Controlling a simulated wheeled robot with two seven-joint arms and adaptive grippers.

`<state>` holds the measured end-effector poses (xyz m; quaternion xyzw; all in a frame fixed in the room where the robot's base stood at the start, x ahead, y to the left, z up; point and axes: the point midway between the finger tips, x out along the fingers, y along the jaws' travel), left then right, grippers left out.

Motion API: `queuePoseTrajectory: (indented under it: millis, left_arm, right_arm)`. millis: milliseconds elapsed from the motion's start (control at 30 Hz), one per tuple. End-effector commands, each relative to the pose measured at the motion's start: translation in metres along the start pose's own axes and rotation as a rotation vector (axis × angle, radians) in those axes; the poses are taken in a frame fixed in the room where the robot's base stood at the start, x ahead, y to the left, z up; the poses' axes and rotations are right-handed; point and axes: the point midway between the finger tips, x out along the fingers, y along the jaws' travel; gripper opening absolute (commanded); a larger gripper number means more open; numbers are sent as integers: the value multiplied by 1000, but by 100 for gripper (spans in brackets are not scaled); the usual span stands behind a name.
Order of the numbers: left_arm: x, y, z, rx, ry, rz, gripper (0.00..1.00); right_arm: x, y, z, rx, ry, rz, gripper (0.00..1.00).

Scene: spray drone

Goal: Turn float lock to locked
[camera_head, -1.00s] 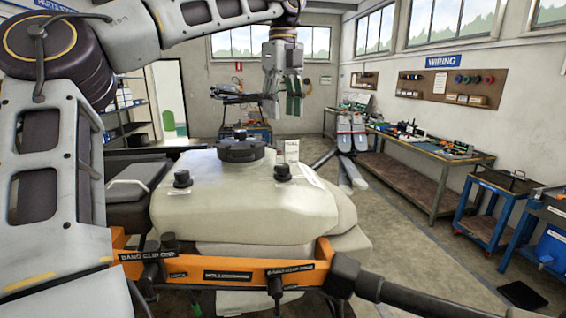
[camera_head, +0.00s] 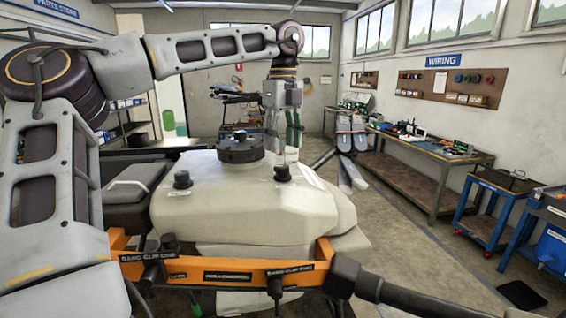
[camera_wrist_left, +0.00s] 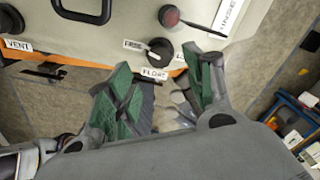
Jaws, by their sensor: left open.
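The float lock is a black round knob (camera_wrist_left: 160,48) on the tank's side wall, above a FLOAT label (camera_wrist_left: 154,73) in the left wrist view. A FREE label (camera_wrist_left: 133,46) is at its left, and a label partly covered by my finger is at its right. My left gripper (camera_wrist_left: 165,92) is open and empty, its green-padded fingers spread just below the knob in the picture, not closed around it. In the head view the left gripper (camera_head: 284,138) points down behind the cream tank (camera_head: 250,205); the float lock cannot be made out there. My right gripper is not in view.
A red-tipped knob (camera_wrist_left: 168,16) and a VENT label (camera_wrist_left: 17,44) are near the float lock. Black knobs (camera_head: 182,180) and a large black cap (camera_head: 240,149) stand on the tank. An orange bar (camera_head: 225,268) crosses in front. A workbench (camera_head: 430,150) stands at right.

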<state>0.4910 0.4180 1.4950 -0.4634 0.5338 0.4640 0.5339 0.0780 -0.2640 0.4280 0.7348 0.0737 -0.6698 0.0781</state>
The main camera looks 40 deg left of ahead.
Motion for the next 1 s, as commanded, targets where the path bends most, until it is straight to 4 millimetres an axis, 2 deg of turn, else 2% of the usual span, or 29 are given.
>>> queuePoseTrajectory:
  millis: [300, 500, 700, 967, 1000]
  left_arm:
    - [36, 0, 0, 2, 2, 0, 52]
    - [54, 0, 0, 0, 1, -1, 52]
    - [61, 0, 0, 1, 1, -1, 52]
    - [62, 0, 0, 0, 1, -1, 52]
    - [62, 0, 0, 1, 1, -1, 50]
  right_arm:
    - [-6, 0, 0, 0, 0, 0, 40]
    - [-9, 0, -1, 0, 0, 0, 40]
    - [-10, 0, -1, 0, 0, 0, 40]
    - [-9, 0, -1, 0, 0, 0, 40]
    - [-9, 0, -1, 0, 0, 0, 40]
